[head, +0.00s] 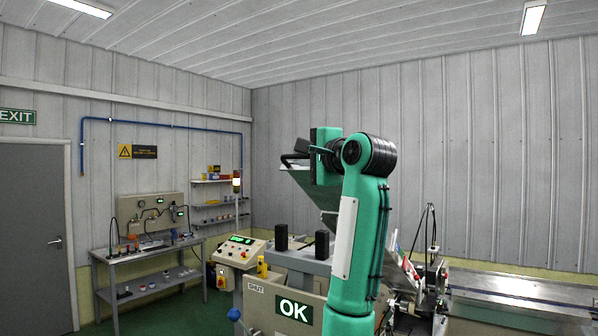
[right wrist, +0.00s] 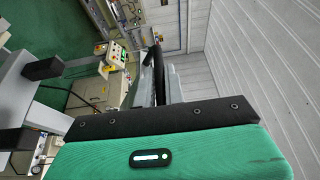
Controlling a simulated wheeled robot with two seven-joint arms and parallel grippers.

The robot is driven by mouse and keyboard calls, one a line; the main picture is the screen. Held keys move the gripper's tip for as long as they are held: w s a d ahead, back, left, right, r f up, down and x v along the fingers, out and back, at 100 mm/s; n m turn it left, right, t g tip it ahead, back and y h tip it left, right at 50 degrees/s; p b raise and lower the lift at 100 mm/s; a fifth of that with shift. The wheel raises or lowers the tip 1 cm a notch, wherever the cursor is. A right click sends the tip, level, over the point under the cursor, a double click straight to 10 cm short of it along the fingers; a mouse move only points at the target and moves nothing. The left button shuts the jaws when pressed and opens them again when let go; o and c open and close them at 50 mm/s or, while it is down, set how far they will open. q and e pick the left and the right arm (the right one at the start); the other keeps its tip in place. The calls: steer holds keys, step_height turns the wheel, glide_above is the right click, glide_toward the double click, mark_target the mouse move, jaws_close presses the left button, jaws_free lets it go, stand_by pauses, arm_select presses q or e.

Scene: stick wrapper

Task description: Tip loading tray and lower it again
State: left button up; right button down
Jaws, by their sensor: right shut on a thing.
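The grey metal loading tray (head: 312,188) is raised and tilted above the machine, partly hidden behind my right arm. My right gripper (head: 304,158) is at the tray's upper left end, shut on its dark handle (head: 290,158). In the right wrist view the tray (right wrist: 174,84) shows edge-on beyond the green gripper body, with the black handle (right wrist: 158,58) beside it. The fingertips are mostly hidden in both views. My left gripper is not in view.
The machine carries an "OK" display (head: 294,309) and a control panel (head: 238,251). Two black blocks (head: 281,237) stand on its grey top. A long metal conveyor (head: 525,290) runs right. A workbench (head: 150,258) stands at the left wall.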

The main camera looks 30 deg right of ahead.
steer(key=shift+w+d+r, duration=0.2)
steer(key=shift+d+r, duration=0.35)
steer(key=shift+r, duration=0.3)
steer(key=c, duration=1.5)
jaws_free()
steer(key=shift+d, duration=0.1)
steer(key=shift+s+f+b, duration=0.1)
steer(key=shift+s+b, duration=3.85)
steer(key=shift+s, duration=2.95)
